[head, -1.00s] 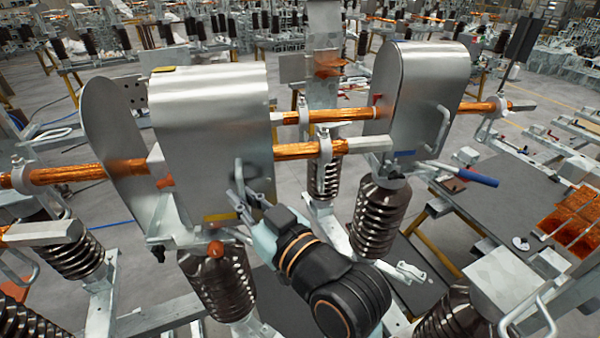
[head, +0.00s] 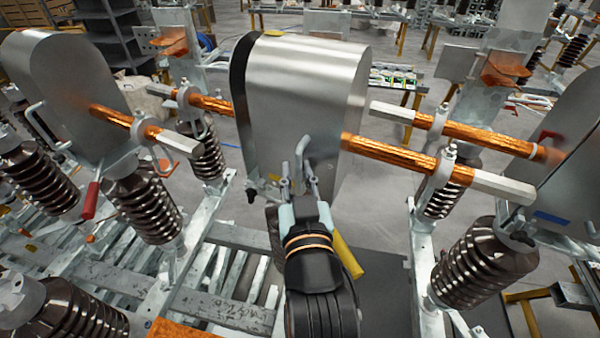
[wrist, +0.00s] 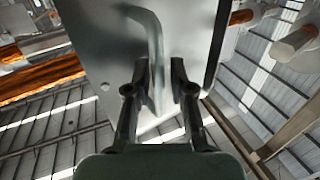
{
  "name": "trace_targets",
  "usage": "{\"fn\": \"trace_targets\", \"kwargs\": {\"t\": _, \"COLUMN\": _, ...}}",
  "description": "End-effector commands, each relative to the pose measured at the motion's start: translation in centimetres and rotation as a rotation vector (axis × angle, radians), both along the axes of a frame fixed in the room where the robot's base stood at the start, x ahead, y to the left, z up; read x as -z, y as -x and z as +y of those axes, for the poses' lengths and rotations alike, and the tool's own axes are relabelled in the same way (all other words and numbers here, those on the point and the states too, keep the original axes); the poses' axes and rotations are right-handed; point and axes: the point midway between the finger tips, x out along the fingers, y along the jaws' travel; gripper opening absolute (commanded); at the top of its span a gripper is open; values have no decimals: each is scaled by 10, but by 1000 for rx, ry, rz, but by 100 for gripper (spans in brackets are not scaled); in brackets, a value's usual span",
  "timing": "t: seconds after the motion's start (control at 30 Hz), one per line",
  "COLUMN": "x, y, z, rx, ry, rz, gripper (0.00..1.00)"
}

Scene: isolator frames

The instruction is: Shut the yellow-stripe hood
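The yellow-stripe hood (head: 305,95) is a rounded grey metal cover with a yellow mark on its top, in the middle of the head view. It stands upright, with a dark plate edge at its left side. A grey bar handle (head: 299,160) sticks out from its lower front. My gripper (head: 305,182) is at this handle. In the wrist view, the handle (wrist: 153,45) runs down between the two fingers of my gripper (wrist: 158,75). The fingers are apart, with a gap visible beside the handle. The handle's lower end is partly hidden.
Another hood (head: 75,90) with a red-handled lever (head: 91,200) stands at left. A third hood (head: 575,160) is at the right edge. Copper bars (head: 400,155) and ribbed dark insulators (head: 470,260) flank the middle hood. Open floor shows behind.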

Motion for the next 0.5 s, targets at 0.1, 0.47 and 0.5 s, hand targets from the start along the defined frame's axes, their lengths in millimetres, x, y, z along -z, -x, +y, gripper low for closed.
{"fn": "trace_targets", "kwargs": {"t": 0.1, "x": -1, "y": 0, "z": 0, "rx": 0, "ry": 0, "rz": -2, "gripper": 23}}
{"fn": "trace_targets", "kwargs": {"t": 0.47, "x": 0, "y": 57, "z": -2, "rx": 0, "ry": 0, "rz": -1, "gripper": 23}}
{"fn": "trace_targets", "kwargs": {"t": 0.5, "x": 0, "y": 63, "z": -2, "rx": 0, "ry": 0, "rz": -1, "gripper": 23}}
